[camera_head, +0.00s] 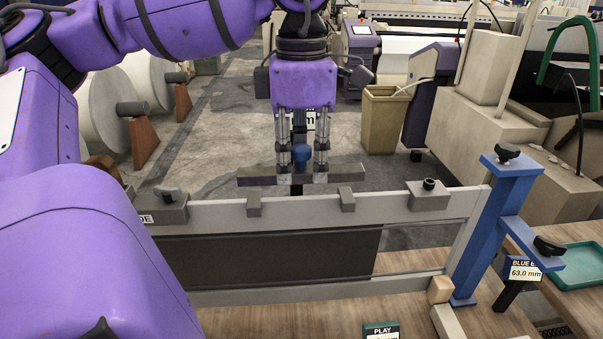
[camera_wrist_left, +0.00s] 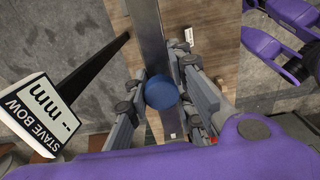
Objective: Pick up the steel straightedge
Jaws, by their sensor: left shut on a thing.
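The steel straightedge (camera_head: 346,173) is a grey flat bar with a blue knob (camera_head: 301,152) at its middle. My left gripper (camera_head: 301,178) points down and is shut on it, with fingers on either side of the knob. The bar looks level, just above or behind the top rail of the heald frame (camera_head: 300,211); I cannot tell the gap. In the left wrist view the straightedge (camera_wrist_left: 150,45) runs lengthwise between the fingers, the blue knob (camera_wrist_left: 161,92) near the camera. My right gripper is not in view.
The frame stands on a wooden bench (camera_head: 270,322) with a blue clamp post (camera_head: 490,225) at its right end. A teal tray (camera_head: 585,264) lies far right. A "STAVE BOW" display (camera_wrist_left: 40,112) shows dashes. A tan bin (camera_head: 385,120) and looms stand behind.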

